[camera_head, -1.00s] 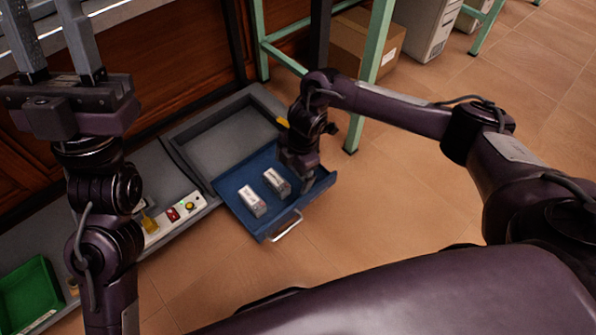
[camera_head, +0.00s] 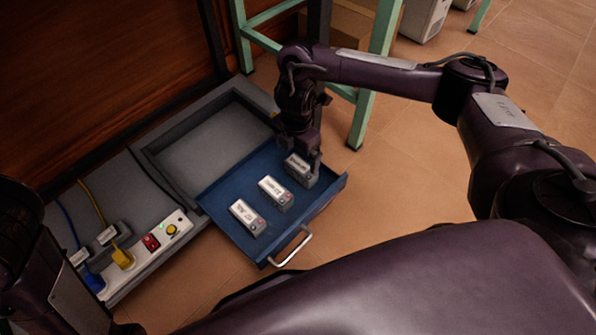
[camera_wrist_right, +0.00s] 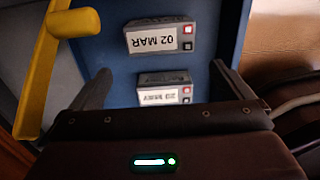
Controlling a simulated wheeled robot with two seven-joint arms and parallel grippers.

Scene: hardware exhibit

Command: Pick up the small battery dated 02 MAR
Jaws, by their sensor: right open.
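A small battery with a pale label reading 02 MAR (camera_wrist_right: 155,38) shows in the right wrist view, just past the fingertips. It appears to be the rightmost battery (camera_head: 297,165) in the blue drawer (camera_head: 232,190), partly behind my gripper in the head view. A second battery (camera_wrist_right: 160,95) shows lower in the wrist view, between the fingers in the picture; its label is hard to read. Two more batteries, a middle one (camera_head: 274,192) and a left one (camera_head: 246,216), lie in the drawer. My right gripper (camera_head: 308,158) is open and empty. My left gripper is out of view.
The pulled-out drawer has a metal handle (camera_head: 291,248) at its front. A grey tray (camera_head: 210,145) lies behind it, and a power strip (camera_head: 150,250) with yellow and blue plugs to its left. A green table leg (camera_head: 374,75) stands behind my right arm. Floor is clear at right.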

